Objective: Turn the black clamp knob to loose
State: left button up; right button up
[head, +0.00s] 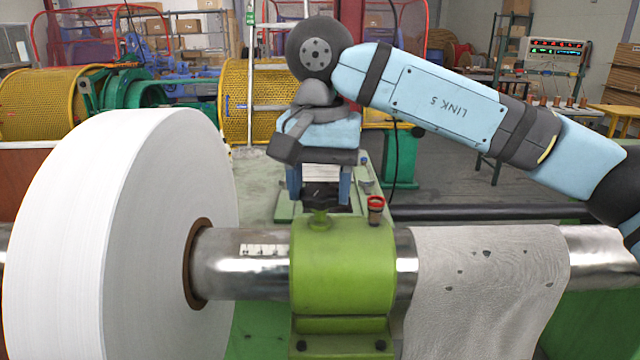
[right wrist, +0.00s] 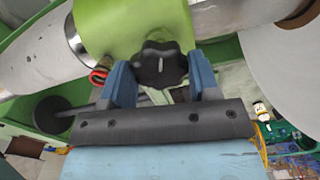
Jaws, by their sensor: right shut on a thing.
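The black clamp knob (head: 322,194) sits on top of the green clamp housing (head: 342,265) around the steel shaft. In the right wrist view the lobed knob (right wrist: 161,64) shows a short pale mark on its face, running nearly straight up and down in the picture. My right gripper (head: 318,190) reaches down from above, with one blue finger on each side of the knob. The right wrist view also shows these fingers (right wrist: 162,80) shut on the knob. The fingers hide parts of the knob's sides. My left gripper is not in view.
A large white roll (head: 130,225) is on the shaft at left. A grey cloth (head: 488,285) hangs over the shaft (head: 240,262) at right. Yellow mesh guards stand behind.

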aim_at(320, 189)
dwell(0.4)
jog(key=o, duration=0.9)
jog(key=shift+r, duration=0.15)
notch_tip(320, 189, up, 14)
jog(key=shift+f+p, duration=0.2)
jog(key=shift+p, duration=0.65)
